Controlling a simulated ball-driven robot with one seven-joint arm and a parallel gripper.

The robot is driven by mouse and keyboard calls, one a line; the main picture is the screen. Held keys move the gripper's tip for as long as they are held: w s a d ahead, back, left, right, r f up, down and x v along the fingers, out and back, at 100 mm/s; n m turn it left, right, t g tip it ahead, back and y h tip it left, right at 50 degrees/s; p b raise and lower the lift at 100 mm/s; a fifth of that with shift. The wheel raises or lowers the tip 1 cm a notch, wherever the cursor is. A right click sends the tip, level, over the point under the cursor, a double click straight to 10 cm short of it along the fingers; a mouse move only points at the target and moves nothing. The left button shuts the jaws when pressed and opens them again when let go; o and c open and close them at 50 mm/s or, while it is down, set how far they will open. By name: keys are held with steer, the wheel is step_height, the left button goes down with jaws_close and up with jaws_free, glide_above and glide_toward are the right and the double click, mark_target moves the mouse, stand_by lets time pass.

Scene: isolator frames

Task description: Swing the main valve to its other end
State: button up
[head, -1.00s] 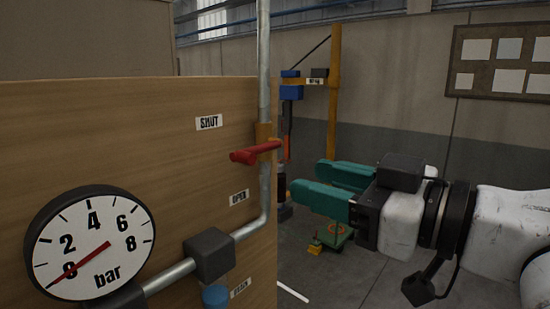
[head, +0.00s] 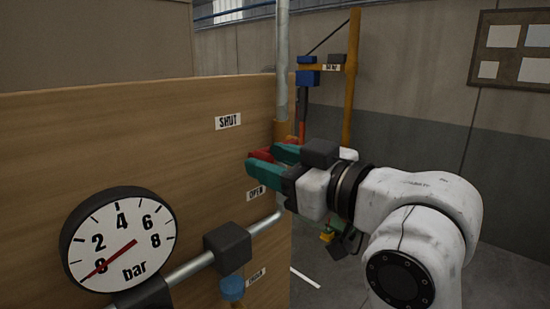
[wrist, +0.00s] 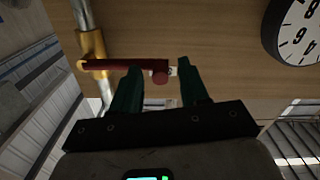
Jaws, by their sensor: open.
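The main valve has a red lever handle (wrist: 135,63) on a brass body (wrist: 92,48) on the vertical grey pipe. In the head view the red handle (head: 262,155) is mostly hidden behind my gripper (head: 262,163). The handle sticks out sideways from the pipe, between the SHUT label (head: 228,121) above and the OPEN label (head: 256,193) below. My gripper's green fingers are open in the wrist view (wrist: 160,80), near the handle's free end. The knob at that end lies between the fingertips in the picture; I cannot tell whether they touch it.
An orange post (head: 351,80) stands behind.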

jaws_close()
stand_by(0.3)
stand_by(0.4)
